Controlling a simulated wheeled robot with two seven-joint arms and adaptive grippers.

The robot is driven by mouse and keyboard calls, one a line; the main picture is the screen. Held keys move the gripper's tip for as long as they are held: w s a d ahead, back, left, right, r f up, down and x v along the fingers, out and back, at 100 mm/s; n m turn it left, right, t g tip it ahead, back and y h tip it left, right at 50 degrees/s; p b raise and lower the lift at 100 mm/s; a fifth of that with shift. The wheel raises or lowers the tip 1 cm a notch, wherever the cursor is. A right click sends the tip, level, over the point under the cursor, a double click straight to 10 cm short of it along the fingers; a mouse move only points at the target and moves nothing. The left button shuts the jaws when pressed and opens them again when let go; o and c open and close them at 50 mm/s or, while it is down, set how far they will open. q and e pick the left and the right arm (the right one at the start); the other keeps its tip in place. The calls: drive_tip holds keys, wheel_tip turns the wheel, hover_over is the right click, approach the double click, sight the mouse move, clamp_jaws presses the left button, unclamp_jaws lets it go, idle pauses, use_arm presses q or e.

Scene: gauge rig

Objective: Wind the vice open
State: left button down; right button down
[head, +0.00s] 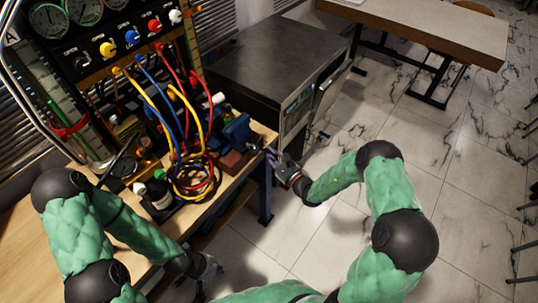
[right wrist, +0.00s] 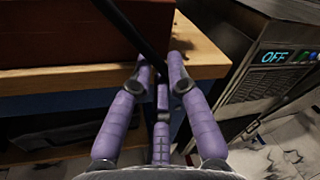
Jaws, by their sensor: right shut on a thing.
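The blue vice (head: 237,130) is at the right end of the wooden bench, with a reddish-brown block (head: 231,160) beside or below it. The block also shows in the right wrist view (right wrist: 60,30). A thin black bar (right wrist: 128,28), apparently the vice handle, slants down between the purple fingers of my right gripper (right wrist: 162,72). These fingers are closed on it just off the bench edge. In the head view, my right gripper (head: 272,160) is beside the vice. My left gripper (head: 208,268) hangs low in front of the bench, away from the vice; its fingers are unclear.
A gauge panel (head: 100,45) with coloured knobs and looped hoses (head: 195,175) stands left of the vice. A dark cabinet (head: 270,60) with an OFF display (right wrist: 275,57) is close to the right gripper. Open marble floor (head: 325,240) lies to the right.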

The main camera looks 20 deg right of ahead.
drive_tip(key=c, duration=1.2)
unclamp_jaws()
drive_tip(key=shift+s, duration=0.1)
drive_tip(key=v, duration=1.2)
